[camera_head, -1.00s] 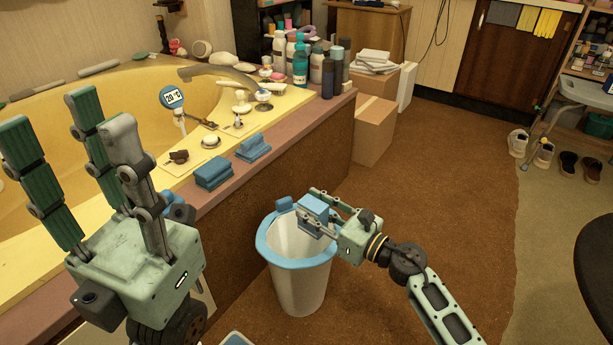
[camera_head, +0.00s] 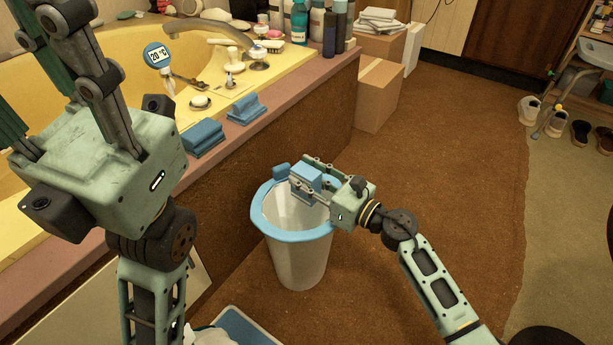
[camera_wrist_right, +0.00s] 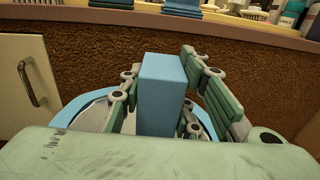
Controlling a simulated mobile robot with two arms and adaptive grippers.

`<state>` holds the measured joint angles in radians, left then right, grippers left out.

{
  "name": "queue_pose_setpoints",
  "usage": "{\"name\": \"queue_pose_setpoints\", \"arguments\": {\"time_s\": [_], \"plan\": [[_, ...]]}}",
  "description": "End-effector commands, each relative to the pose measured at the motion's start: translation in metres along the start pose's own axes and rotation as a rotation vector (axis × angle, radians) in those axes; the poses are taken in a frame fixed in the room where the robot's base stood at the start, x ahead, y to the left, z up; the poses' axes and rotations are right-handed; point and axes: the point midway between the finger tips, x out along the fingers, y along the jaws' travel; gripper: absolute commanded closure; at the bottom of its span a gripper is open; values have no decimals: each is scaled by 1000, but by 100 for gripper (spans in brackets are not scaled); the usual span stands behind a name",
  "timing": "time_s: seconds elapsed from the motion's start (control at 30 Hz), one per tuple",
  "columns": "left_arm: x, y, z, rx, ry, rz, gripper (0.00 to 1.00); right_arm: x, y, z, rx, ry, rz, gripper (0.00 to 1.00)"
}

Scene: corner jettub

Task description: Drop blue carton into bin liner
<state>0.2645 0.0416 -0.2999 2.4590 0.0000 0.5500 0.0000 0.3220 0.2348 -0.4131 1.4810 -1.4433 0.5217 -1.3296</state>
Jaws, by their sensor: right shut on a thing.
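The blue carton (camera_head: 306,179) is a small box held between the fingers of my right gripper (camera_head: 312,180). It is above the mouth of the white bin liner (camera_head: 300,258), which has a blue rim (camera_head: 262,222) and stands on the floor beside the tub. In the right wrist view the carton (camera_wrist_right: 162,92) stands upright between both finger sets, with the blue rim (camera_wrist_right: 75,108) behind and below. The fingers hide part of the carton and the bin's mouth. My left gripper (camera_head: 62,75) is at the left over the tub edge, its fingers spread and empty, fingertips cut off.
A cardboard box (camera_head: 378,95) stands behind the bin. Shoes (camera_head: 555,122) are at the far right. The brown floor right of the bin is clear.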

Motion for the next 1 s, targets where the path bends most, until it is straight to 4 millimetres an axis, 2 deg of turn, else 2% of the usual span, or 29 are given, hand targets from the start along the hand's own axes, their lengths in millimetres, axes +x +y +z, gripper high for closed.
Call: {"name": "queue_pose_setpoints", "arguments": {"time_s": [0.27,0.3,0.5,0.83,1.0], "plan": [[1,0,0,0,1,1,60,0,0,0,0,0,0,83],[1,0,0,0,1,1,60,0,0,0,0,0,0,66],[1,0,0,0,1,1,60,0,0,0,1,0,0,49],[0,0,0,0,-1,0,60,-2,0,-1,0,1,0,48],[0,0,0,0,0,0,60,-20,0,-2,0,2,-1,48]]}}
